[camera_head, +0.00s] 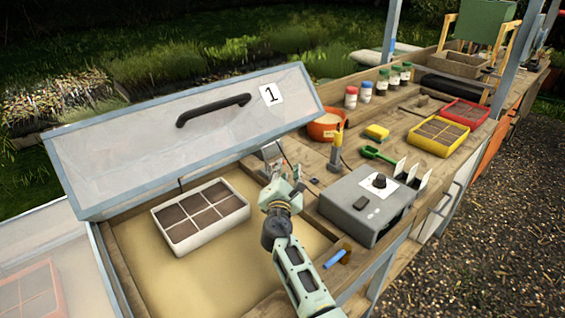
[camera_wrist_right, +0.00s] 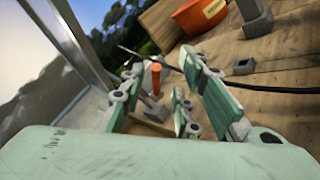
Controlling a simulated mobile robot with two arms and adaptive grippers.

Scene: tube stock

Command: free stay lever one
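The lid marked 1 (camera_head: 190,135) stands propped open over a sandy bed with a white divided tray (camera_head: 240,207) in it. My right gripper (camera_head: 284,182) is at the right edge of this bed, below the lid's lower right corner. In the right wrist view its fingers (camera_wrist_right: 168,82) are spread apart. An orange-handled lever (camera_wrist_right: 156,77) on a grey base shows between and beyond them; I cannot tell whether they touch it. This orange lever is not clear in the head view, where the gripper covers that spot. My left gripper is not in view.
A grey control box (camera_head: 367,204) stands right of my right arm. A yellow-handled post (camera_head: 337,146) and an orange pot (camera_head: 323,131) stand behind the gripper. A dark cable (camera_wrist_right: 285,86) runs over the bench. A blue stick (camera_head: 335,259) lies near the front edge.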

